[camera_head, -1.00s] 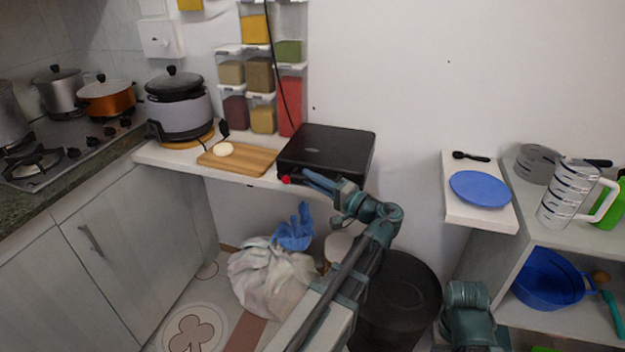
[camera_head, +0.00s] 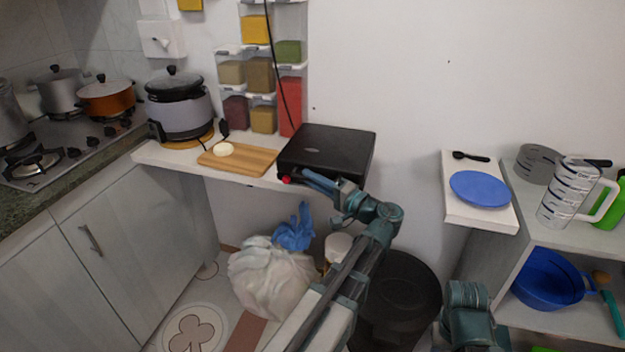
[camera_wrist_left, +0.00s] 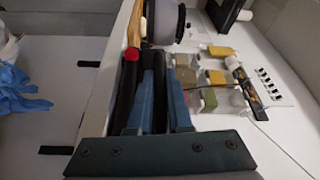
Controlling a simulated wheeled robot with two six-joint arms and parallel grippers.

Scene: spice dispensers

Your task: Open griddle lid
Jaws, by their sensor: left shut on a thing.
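The black griddle (camera_head: 330,145) sits on the white shelf against the wall, right of the cutting board. Its lid is down. A red knob (camera_head: 287,180) shows at its front left corner, and also in the left wrist view (camera_wrist_left: 132,54). My left gripper (camera_head: 312,180) is at the griddle's front edge. In the left wrist view its two blue fingers (camera_wrist_left: 160,85) lie on either side of a dark part of the griddle, and it is shut on that part. The exact grip is partly hidden. My right gripper is out of view.
A cutting board (camera_head: 250,160) with a pale round item and a grey pot (camera_head: 182,112) stand left of the griddle. Spice dispensers (camera_head: 258,75) hang on the wall behind. A black cable (camera_head: 278,70) hangs beside them. A bag (camera_head: 270,280) and dark bin (camera_head: 405,300) stand below.

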